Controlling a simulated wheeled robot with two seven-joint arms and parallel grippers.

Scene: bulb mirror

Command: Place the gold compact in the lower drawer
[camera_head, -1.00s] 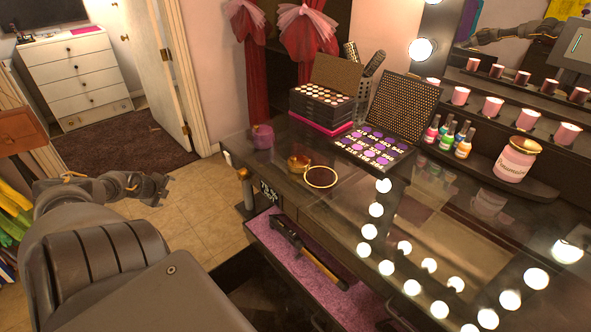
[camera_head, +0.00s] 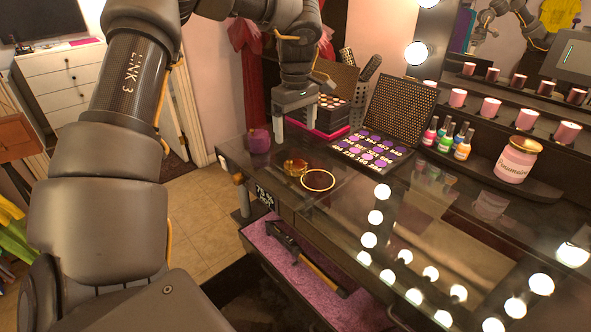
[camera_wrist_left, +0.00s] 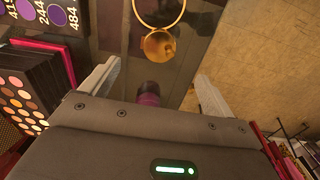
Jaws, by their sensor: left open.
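The gold compact (camera_head: 295,167) appears as a small round gold piece beside a gold-rimmed dark disc (camera_head: 318,180) on the glass tabletop; I cannot tell whether they are joined. In the left wrist view the gold piece (camera_wrist_left: 159,45) lies ahead, between the line of the fingers, with the ring above it. My left gripper (camera_head: 296,132) is open and empty, pointing down above the back of the table, behind the compact and apart from it. The lower drawer (camera_head: 265,238) is pulled out, lined in purple, with a dark tool with a yellowish handle (camera_head: 305,260) inside. My right gripper is not visible.
Nail polishes (camera_head: 445,137), a pink jar with a gold lid (camera_head: 517,158) and bulbs line the right.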

